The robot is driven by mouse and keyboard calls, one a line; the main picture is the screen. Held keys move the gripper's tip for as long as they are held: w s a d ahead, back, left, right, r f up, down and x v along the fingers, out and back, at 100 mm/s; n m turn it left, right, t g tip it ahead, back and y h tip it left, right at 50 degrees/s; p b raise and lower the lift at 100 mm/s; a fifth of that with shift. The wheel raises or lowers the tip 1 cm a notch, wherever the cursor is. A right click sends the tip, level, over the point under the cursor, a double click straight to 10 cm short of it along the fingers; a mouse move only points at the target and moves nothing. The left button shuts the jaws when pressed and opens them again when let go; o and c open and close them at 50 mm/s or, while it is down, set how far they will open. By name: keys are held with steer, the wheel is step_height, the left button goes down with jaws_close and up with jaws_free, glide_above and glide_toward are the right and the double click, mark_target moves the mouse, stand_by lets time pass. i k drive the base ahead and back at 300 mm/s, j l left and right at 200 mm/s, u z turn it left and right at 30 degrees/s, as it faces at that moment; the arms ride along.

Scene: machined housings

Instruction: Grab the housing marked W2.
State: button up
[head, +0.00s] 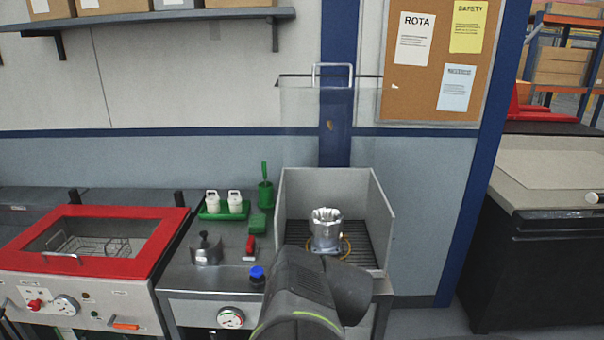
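A silver metal housing (326,232) with a jagged, notched top stands upright inside a grey open-topped enclosure (380,225). No W2 mark is readable on it. A thin yellow-orange ring or loop (346,246) shows around or behind its foot; I cannot tell which. My dark arm rises from the bottom of the view in front of the enclosure and covers its lower front and the housing's base. My gripper's fingers do not show, so I cannot see whether they touch anything.
A clear panel with a handle (333,70) stands raised above the enclosure. Left on the bench are a blue-capped item (257,274), a red item (250,246), a metal fixture (206,250) and a green tray (224,213) with white containers. A red-framed tank (150,262) holds a wire basket.

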mark_target(326, 224)
steer(key=i+j+z, duration=0.2)
steer(key=i, duration=0.3)
steer(key=i+j+z, duration=0.2)
steer(key=i+j, duration=0.25)
